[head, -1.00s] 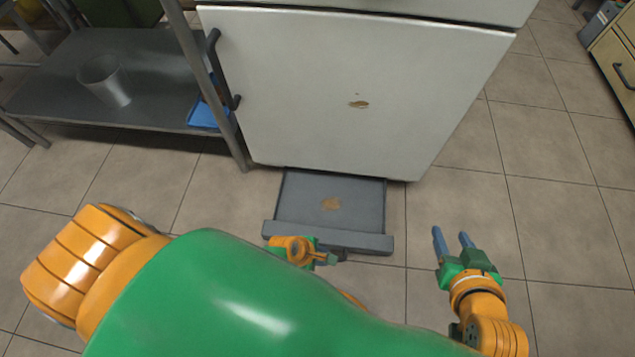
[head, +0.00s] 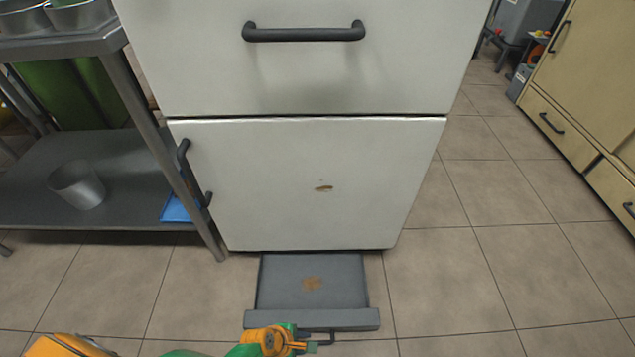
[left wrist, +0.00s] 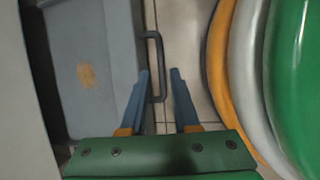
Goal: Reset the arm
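My left gripper (left wrist: 159,72) is open, with two blue fingers apart in the left wrist view. The black handle (left wrist: 161,60) of the grey drawer shows between the fingertips there; I cannot tell whether they touch it. In the head view the left gripper (head: 301,345) is at the bottom edge, next to the drawer's front, its fingers too small to make out. The low grey drawer (head: 311,317) is pulled out under the white cabinet and has a brown patch inside. My right gripper is not in view.
The white cabinet (head: 290,215) stands straight ahead with its doors shut. A metal shelf (head: 110,213) at left holds a grey cup (head: 77,186) and a blue item (head: 177,209). Beige cabinets (head: 600,90) are at right. The tiled floor between is clear.

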